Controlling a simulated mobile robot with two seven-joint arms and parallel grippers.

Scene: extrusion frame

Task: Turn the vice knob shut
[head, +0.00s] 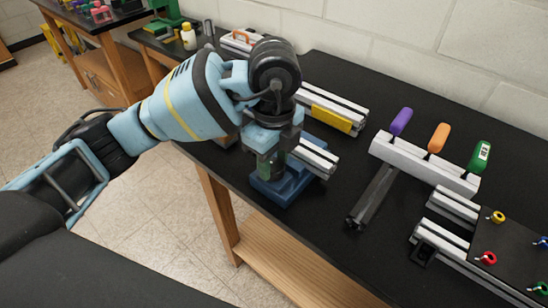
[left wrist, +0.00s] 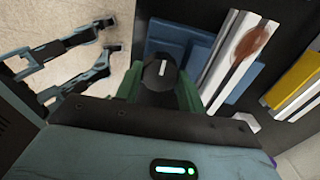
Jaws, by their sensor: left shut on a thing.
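The blue vice (head: 288,186) stands near the table's front edge and holds a short silver extrusion (head: 316,160). Both also show in the left wrist view, the vice (left wrist: 168,38) at the top and the extrusion (left wrist: 228,60) to its right. My left gripper (head: 268,166) points down at the vice's front side. In the left wrist view its green fingers (left wrist: 160,88) are shut on the black vice knob (left wrist: 157,76), which has a white mark on top. In the head view the gripper hides the knob.
Behind the vice lies an extrusion with a yellow block (head: 331,118). To the right is a white rack (head: 420,163) with purple, orange and green screwdriver handles. Further right are frame extrusions (head: 455,207) and a dark plate with coloured knobs. Bare black table lies between vice and rack.

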